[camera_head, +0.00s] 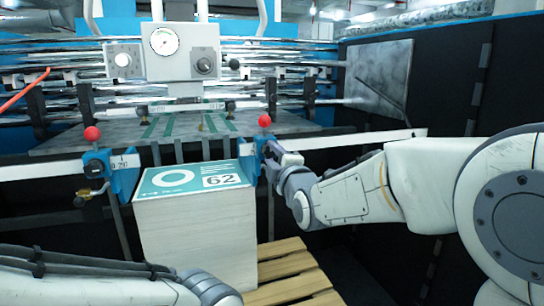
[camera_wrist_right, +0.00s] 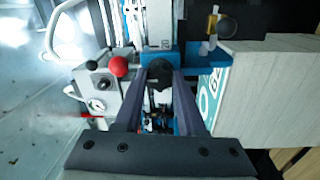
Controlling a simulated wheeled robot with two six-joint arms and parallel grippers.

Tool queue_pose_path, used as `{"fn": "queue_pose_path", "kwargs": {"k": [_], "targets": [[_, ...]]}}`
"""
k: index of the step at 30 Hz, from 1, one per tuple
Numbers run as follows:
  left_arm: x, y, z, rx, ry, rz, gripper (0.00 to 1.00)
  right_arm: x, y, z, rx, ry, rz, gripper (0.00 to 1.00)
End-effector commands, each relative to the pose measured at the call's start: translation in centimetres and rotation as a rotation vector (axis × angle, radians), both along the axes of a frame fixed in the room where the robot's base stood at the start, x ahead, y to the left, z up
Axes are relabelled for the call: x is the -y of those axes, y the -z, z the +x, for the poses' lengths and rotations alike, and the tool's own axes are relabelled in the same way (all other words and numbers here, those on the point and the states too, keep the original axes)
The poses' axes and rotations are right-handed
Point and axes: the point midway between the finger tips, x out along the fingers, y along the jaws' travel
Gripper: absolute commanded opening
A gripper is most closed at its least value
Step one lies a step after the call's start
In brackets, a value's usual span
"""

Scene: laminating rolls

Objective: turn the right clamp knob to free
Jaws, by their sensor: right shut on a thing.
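The right clamp (camera_head: 248,160) is a blue block on the white rail, with a red ball (camera_head: 264,120) on a stem above it. In the right wrist view its dark round knob (camera_wrist_right: 160,72) sits between the fingertips of my right gripper (camera_wrist_right: 161,80). The gripper is shut on this knob, reaching it from the right in the head view (camera_head: 276,158). The fingers hide the knob in the head view, and its turn angle cannot be read. My left arm shows at the bottom left, but its gripper fingers are not visible.
A tall paper stack (camera_head: 195,235) with a green top marked 62 stands on a wooden pallet (camera_head: 290,270), close beside the right clamp. A left clamp (camera_head: 122,178) with a red ball is on the same rail (camera_head: 360,139). A gauge box (camera_head: 180,52) stands behind.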

Motion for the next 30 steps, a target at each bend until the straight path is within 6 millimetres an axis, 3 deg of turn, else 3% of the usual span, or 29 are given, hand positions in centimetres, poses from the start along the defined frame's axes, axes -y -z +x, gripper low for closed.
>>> {"fn": "queue_pose_path", "kwargs": {"k": [4,5,7,19,30], "targets": [[0.0,0.0,0.0,0.0,0.0,0.0,0.0,0.0,0.1,0.0,-0.002,0.0,-0.003,0.0],[0.0,0.0,0.0,0.0,0.0,0.0,0.0,0.0,0.2,0.0,-0.002,0.0,-0.003,0.43],[0.0,0.0,0.0,0.0,0.0,0.0,0.0,0.0,0.1,0.0,-0.003,0.0,-0.002,0.69],[0.0,0.1,0.0,0.0,0.0,0.0,0.0,0.1,0.0,-0.5,0.001,-0.001,0.0,0.69],[0.0,1.1,0.0,0.0,0.0,0.0,0.0,2.2,0.5,-7.0,0.002,-0.002,0.0,0.69]]}}
